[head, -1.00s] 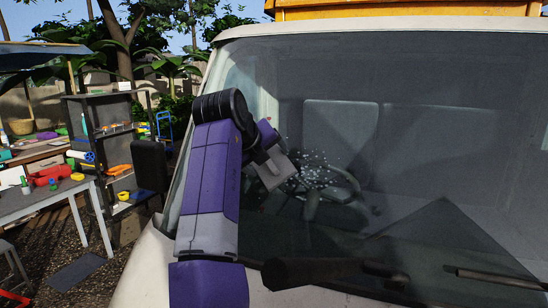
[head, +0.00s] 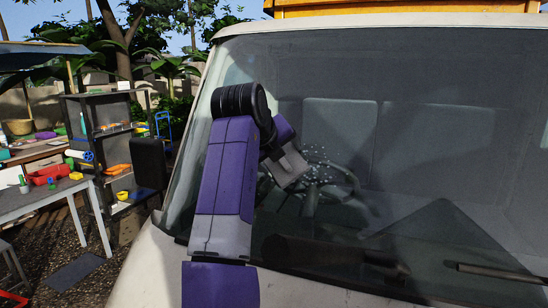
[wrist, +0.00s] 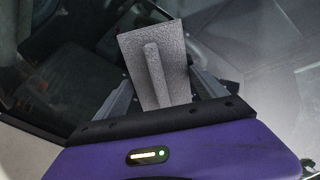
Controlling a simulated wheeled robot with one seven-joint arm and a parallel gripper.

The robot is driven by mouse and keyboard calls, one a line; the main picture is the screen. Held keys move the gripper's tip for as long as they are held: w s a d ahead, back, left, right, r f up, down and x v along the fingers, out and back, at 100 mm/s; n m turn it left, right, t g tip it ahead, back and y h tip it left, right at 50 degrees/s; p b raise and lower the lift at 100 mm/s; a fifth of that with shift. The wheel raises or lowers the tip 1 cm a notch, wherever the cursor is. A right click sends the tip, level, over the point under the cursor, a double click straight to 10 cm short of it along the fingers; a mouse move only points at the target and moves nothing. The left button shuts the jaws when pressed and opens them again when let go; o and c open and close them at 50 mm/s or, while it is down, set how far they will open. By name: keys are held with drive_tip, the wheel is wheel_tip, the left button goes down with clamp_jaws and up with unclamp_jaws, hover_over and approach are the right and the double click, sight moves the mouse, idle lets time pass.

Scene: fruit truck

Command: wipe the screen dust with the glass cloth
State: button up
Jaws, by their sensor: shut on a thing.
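The screen is the truck's large windscreen (head: 430,130), with a patch of pale dust specks (head: 322,174) low on its left half, in front of the steering wheel. My gripper (head: 288,168) is at the left edge of this patch, and my arm hides part of the glass. In the wrist view my gripper (wrist: 158,88) is shut on the glass cloth (wrist: 176,68), a grey rectangular pad with a raised bar along its middle. The pad lies close over the glass; I cannot tell whether it touches. The pad is not clear in the head view.
Dark wipers (head: 500,276) lie along the bottom of the windscreen. The glass to the right of the dust is clear. A grey table (head: 40,200) with small items and a dark shelf unit (head: 108,130) stand at the left, away from the truck.

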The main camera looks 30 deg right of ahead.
sight(305, 162)
drive_tip(key=shift+s+d+f+b, duration=0.15)
drive_tip(key=shift+s+d+b, duration=0.2)
drive_tip(key=shift+s+d, duration=0.8)
drive_tip(key=shift+s+d+f+b, duration=0.1)
drive_tip(key=shift+s+d+b, duration=0.25)
drive_tip(key=shift+s+d, duration=0.75)
drive_tip(key=shift+s+d+r, duration=0.1)
drive_tip(key=shift+s+d, duration=0.2)
drive_tip(key=shift+s, duration=0.6)
drive_tip(key=shift+s+d, duration=0.1)
